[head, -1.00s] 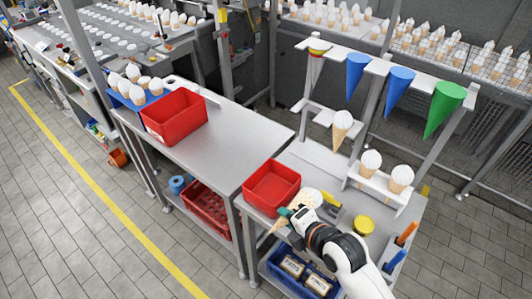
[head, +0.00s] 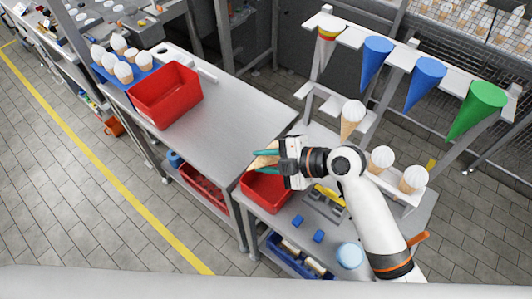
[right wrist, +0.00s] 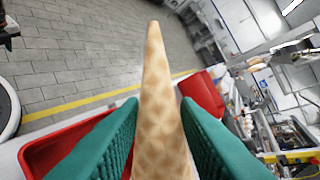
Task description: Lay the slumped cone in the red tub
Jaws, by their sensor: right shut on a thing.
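My right gripper (head: 264,160) is shut on a tan waffle cone (head: 267,163), just above the red tub (head: 272,203) on the near table. In the right wrist view the cone (right wrist: 158,95) sits between the two green fingers (right wrist: 160,125), its narrow tip pointing away from me. The cone's wide end is hidden. The near tub's rim (right wrist: 40,145) shows below the left finger there, and the cone is apart from it. My arm covers part of this tub in the head view. My left gripper is not in view.
A second red tub (head: 165,95) stands on the left table beside a blue rack (head: 128,76) of white-topped cones. A white stand (head: 395,62) at the right holds colored and white-topped cones. Small blue pieces (head: 298,221) lie right of the near tub. The left table's middle is clear.

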